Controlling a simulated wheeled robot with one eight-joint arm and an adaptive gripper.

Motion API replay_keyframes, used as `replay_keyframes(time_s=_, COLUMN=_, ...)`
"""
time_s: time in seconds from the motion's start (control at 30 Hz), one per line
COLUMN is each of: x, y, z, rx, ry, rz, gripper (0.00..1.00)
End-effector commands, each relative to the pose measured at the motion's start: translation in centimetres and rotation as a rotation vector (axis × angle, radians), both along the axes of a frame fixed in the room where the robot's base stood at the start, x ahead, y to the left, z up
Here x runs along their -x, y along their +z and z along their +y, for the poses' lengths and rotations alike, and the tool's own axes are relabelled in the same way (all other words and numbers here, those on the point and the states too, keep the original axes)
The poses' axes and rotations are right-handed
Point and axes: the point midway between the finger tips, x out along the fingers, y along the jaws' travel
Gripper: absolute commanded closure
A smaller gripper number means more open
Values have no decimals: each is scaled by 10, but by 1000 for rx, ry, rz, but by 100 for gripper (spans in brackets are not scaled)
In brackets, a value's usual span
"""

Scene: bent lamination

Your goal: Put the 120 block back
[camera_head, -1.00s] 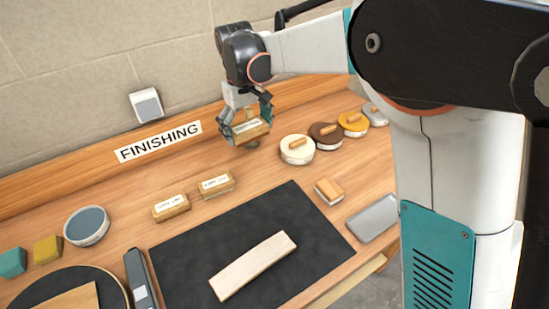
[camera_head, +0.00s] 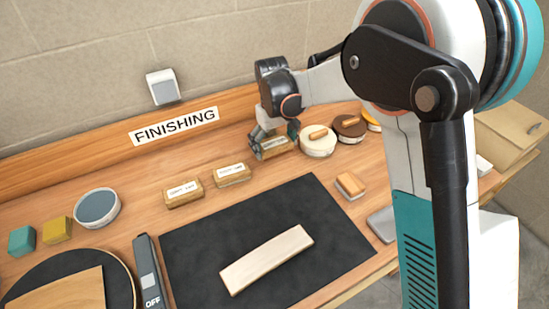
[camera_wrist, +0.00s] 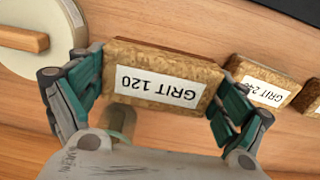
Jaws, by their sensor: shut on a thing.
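The 120 block (camera_wrist: 160,80) is a cork-coloured block with a white label reading "GRIT 120", upside down in the wrist view. My gripper (camera_wrist: 160,95) is shut on it, one finger at each end. In the head view my gripper (camera_head: 274,140) holds the block (camera_head: 273,150) low over the wooden bench, at the right end of the row of blocks. I cannot tell whether its underside touches the bench. The GRIT 240 block (camera_wrist: 265,88) lies beside it; in the head view this neighbouring block (camera_head: 232,175) is to the left, with a clear gap.
Another labelled block (camera_head: 183,194) lies further left. A white round disc with a wooden handle (camera_head: 318,142) stands close to the right of my gripper. A black mat (camera_head: 200,250) bears a pale bent wooden strip (camera_head: 266,260). A small orange-topped block (camera_head: 350,185) sits right of the mat.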

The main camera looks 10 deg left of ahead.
Motion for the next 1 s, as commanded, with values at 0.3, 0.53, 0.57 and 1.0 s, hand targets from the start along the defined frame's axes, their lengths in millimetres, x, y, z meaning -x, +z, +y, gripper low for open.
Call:
replay_keyframes(time_s=0.3, x=0, y=-30, z=0, rx=0, ry=0, rz=0, gripper=39)
replay_keyframes(time_s=0.53, x=0, y=-48, z=0, rx=0, ry=0, rz=0, gripper=39)
replay_keyframes(time_s=0.57, x=0, y=-48, z=0, rx=0, ry=0, rz=0, gripper=39)
replay_keyframes(time_s=1.0, x=0, y=-50, z=0, rx=0, ry=0, rz=0, gripper=0)
